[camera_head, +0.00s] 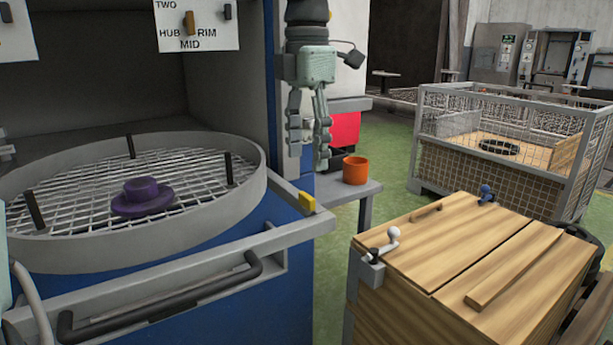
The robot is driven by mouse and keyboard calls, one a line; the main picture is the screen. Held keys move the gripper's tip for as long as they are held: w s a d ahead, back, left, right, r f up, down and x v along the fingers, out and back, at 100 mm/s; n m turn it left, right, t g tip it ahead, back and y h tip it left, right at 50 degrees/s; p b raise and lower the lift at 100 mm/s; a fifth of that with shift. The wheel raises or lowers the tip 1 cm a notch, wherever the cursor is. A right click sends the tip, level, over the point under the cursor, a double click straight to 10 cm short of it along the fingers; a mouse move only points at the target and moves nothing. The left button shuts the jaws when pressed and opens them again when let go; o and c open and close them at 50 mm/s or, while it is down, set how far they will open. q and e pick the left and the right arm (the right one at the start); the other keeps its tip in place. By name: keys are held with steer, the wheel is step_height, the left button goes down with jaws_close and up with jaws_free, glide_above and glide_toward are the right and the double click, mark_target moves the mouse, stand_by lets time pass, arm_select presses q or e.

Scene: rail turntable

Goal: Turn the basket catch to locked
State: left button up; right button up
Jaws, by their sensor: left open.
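The round grey basket (262,178) with a mesh floor sits in the blue cabinet on the left. A purple hat-shaped part (142,196) lies on its mesh. A small yellow piece (307,202) stands at the right end of the grey front rail; it looks like the catch, but I cannot read its setting. My left gripper (309,157) points down, open and empty, in the picture just above the yellow piece and apart from it.
A black bar handle (160,297) runs along the cabinet front. An orange cup (355,170) stands on a grey side table (333,190). A wooden-lidded crate (450,245) with a white ball-topped lever (393,234) fills the lower right. A mesh cage (440,125) stands behind. Green floor lies between.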

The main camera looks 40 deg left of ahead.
arm_select(q)
steer(key=shift+r, duration=2.4)
steer(key=shift+f, duration=0.1)
